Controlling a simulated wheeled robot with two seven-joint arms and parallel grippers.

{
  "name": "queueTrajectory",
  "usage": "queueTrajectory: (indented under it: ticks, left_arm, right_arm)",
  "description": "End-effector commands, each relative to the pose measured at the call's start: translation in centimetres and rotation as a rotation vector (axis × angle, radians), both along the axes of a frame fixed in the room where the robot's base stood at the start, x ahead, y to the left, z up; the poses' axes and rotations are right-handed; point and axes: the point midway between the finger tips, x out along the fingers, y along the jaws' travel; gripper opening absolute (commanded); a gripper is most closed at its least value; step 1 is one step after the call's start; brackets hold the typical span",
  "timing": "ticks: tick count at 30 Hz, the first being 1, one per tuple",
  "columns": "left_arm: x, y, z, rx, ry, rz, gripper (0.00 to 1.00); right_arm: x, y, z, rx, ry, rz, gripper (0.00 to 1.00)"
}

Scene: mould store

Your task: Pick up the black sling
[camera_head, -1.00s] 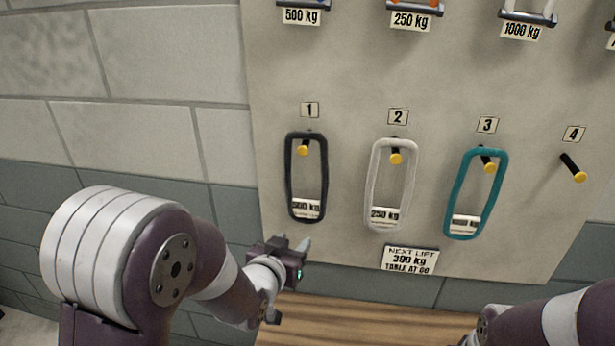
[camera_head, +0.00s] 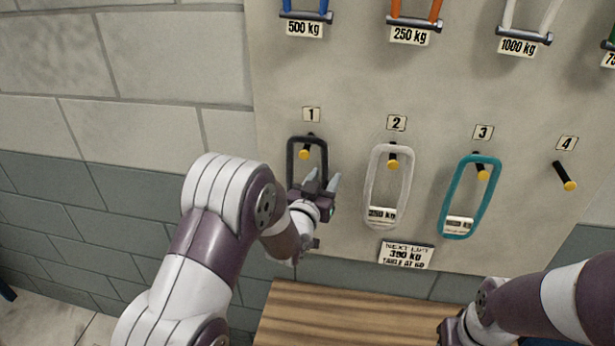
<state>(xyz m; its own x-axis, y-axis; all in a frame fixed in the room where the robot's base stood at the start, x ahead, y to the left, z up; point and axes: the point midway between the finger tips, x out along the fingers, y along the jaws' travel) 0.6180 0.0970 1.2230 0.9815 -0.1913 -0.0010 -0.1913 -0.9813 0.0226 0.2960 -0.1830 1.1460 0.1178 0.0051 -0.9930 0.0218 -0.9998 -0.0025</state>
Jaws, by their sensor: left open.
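The black sling (camera_head: 291,160) hangs as a long loop on the yellow-tipped peg under label 1 on the board. My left gripper (camera_head: 325,181) is open in front of the lower half of the sling and hides its bottom end and tag. I cannot tell whether its fingers touch the sling. My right gripper (camera_head: 447,333) is at the bottom edge, partly cut off, and its fingers do not show clearly.
A white sling (camera_head: 369,190) hangs on peg 2 and a teal sling (camera_head: 449,202) on peg 3. Peg 4 (camera_head: 565,177) is bare. A sign (camera_head: 406,255) hangs below peg 2. Shackled slings hang along the top. A wooden table (camera_head: 330,315) stands below the board.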

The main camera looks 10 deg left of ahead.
Motion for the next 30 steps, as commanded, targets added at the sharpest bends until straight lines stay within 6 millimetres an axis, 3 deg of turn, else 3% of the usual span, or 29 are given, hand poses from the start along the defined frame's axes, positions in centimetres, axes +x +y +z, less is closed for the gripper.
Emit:
queueTrajectory:
  ticks: [4, 8, 19, 27, 30]
  left_arm:
    - [0.0, 0.0, -0.1, 0.0, 0.0, 0.0, 0.42]
    - [0.0, 0.0, -0.1, 0.0, 0.0, 0.0, 0.0]
    - [0.0, 0.0, 0.3, -0.001, -0.004, 0.0, 0.0]
    - [0.0, 0.0, 3.2, -0.001, -0.008, -0.001, 0.0]
    - [-1.9, 0.4, 3.2, 0.001, -0.002, 0.0, 0.0]
  right_arm:
    - [0.0, 0.0, -0.1, 0.0, 0.001, 0.0, 0.43]
    - [0.0, 0.0, -0.1, 0.0, 0.0, 0.0, 0.43]
    - [0.0, 0.0, -0.3, 0.0, 0.0, 0.0, 0.43]
    - [0.0, 0.0, -2.3, 0.0, 0.0, 0.0, 0.43]
    - [0.0, 0.0, -3.0, 0.0, 0.0, 0.0, 0.43]
